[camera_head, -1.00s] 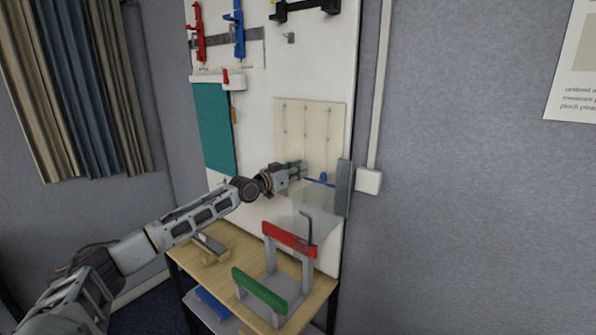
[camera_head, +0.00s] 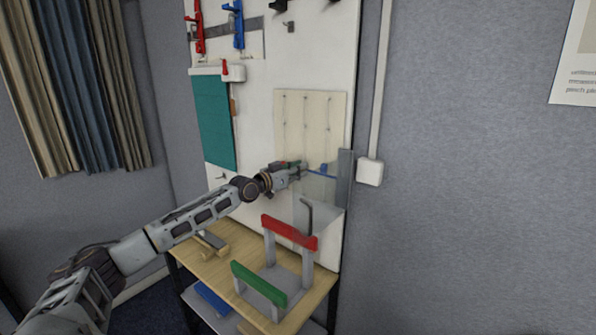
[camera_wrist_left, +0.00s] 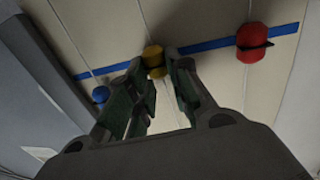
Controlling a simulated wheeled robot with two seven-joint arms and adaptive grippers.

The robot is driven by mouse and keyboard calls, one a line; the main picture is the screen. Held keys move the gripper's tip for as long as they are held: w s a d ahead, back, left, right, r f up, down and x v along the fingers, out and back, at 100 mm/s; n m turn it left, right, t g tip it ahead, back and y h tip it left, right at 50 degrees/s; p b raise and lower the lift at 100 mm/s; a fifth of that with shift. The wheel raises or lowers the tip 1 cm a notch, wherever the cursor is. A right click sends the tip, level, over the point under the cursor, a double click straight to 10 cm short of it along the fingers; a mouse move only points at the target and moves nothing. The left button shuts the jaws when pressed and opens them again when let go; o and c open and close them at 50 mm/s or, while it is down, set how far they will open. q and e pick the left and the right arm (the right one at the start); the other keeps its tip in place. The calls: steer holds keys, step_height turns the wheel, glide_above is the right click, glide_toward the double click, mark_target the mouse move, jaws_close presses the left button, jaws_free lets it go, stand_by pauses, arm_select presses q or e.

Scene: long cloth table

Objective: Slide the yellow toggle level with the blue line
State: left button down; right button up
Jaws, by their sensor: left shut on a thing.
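The yellow toggle (camera_wrist_left: 153,58) sits between the fingertips of my left gripper (camera_wrist_left: 155,68), which is shut on it. In the wrist view it lies across the course of the blue line (camera_wrist_left: 215,43) and looks about level with it. A red toggle (camera_wrist_left: 252,40) overlaps the line on the right of that view. A blue toggle (camera_wrist_left: 100,94) is a little off the line on the left. In the head view my left gripper (camera_head: 302,169) is at the lower part of the pale slotted panel (camera_head: 325,110) and hides the yellow toggle. My right gripper is not in view.
A grey upright plate (camera_head: 344,180) stands at the panel's lower right, near the blue toggle (camera_head: 323,169). Below, a wooden bench (camera_head: 205,268) holds a stand with red (camera_head: 289,232) and green (camera_head: 258,283) bars. A teal sheet (camera_head: 214,120) hangs left of the panel.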

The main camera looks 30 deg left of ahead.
arm_select(q)
steer(key=c, duration=1.3)
jaws_free()
steer(key=shift+s, duration=0.15)
steer(key=v, duration=0.5)
steer(key=shift+s+a, duration=0.1)
steer(key=shift+s+a+f, duration=0.1)
steer(key=shift+s, duration=0.15)
steer(key=shift+s+a, duration=0.1)
steer(key=shift+s, duration=0.65)
stand_by(0.4)
